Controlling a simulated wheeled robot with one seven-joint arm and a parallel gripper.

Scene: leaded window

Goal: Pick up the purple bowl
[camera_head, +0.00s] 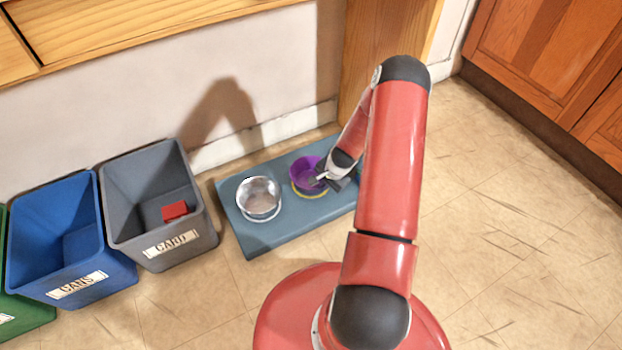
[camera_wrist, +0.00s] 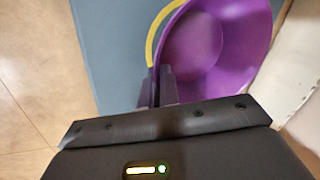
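The purple bowl (camera_head: 304,168) is on the right part of a blue-grey mat (camera_head: 262,238) on the floor, over something yellow whose curved edge shows below it. In the wrist view the bowl (camera_wrist: 232,50) fills the upper right, its open inside facing the camera. My gripper (camera_head: 322,178) reaches down to the bowl's near right side. In the wrist view my gripper's two dark fingers (camera_wrist: 158,82) are close together, with the bowl's rim running in between them. Whether the bowl is raised off the yellow thing is hard to tell.
A metal bowl (camera_head: 259,194) stands left of the purple one on the mat. Grey (camera_head: 206,240), blue (camera_head: 112,270) and green bins stand further left, the grey one holding a red block (camera_head: 175,210). A wooden post rises behind. The floor at right is clear.

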